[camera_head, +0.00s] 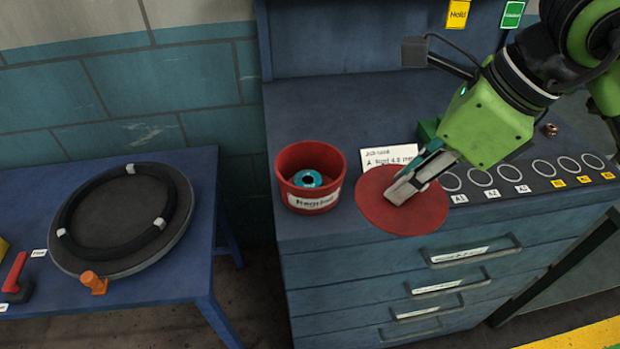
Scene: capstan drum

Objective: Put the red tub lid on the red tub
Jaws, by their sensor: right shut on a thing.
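The red tub (312,202) stands upright and open on the blue workbench, left of centre. A teal ring-shaped part with a dark centre lies inside it. The red tub lid (380,206) is a flat round disc to the right of the tub, apart from it. My right gripper (400,190) comes in from the right and is shut on the lid, its fingers over the lid's middle. The gripper hides part of the lid, and I cannot tell whether the lid touches the bench. My left gripper is not in view.
A white card (388,157) stands behind the lid. A dark strip with several white rings and labels (560,184) runs along the bench at right. Drawers (460,255) are below. A round dark turntable (122,215) sits on the left table, with a gap between table and bench.

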